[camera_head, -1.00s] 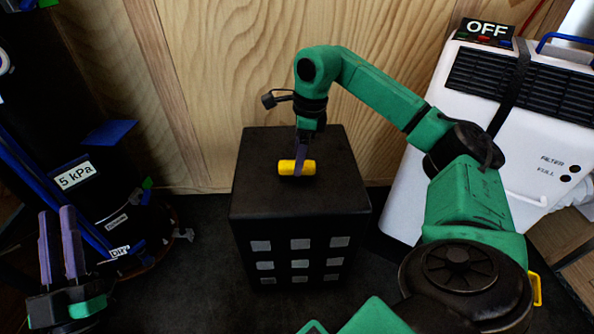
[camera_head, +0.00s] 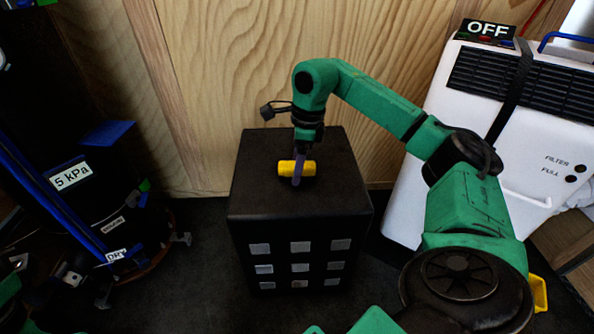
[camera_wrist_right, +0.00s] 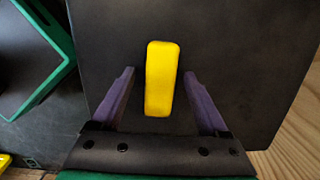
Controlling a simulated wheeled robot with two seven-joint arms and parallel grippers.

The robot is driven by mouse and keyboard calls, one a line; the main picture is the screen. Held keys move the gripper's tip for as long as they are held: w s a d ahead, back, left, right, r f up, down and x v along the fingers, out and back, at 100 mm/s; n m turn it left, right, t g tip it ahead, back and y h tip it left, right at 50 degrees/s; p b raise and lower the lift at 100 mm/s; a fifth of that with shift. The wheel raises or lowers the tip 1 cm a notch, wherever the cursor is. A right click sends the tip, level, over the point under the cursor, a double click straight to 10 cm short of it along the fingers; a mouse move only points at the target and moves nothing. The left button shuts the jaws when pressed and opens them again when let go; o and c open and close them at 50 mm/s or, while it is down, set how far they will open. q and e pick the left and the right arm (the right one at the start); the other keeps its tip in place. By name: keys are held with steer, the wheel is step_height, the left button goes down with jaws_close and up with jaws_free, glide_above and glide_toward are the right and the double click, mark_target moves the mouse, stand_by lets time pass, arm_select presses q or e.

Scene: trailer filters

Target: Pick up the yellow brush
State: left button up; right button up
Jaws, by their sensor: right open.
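The yellow brush (camera_head: 285,168) lies on top of a black box (camera_head: 257,195) in the head view. My right gripper (camera_head: 297,180) points down at the brush, and its purple finger covers part of the brush. In the right wrist view the brush (camera_wrist_right: 161,80) is a rounded yellow bar between the two open purple fingers of the right gripper (camera_wrist_right: 160,75). Dark gaps show on both sides, so neither finger appears to touch it. The left gripper's fingers do not show.
A white filter unit (camera_head: 410,195) with an OFF sign (camera_head: 487,30) stands at right. Black equipment (camera_head: 125,200) with a 5 kPa label (camera_head: 72,175) stands at left. A wooden wall (camera_head: 235,70) rises behind the box.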

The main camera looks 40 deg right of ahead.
steer(key=shift+f, duration=0.25)
stand_by(0.3)
jaws_close()
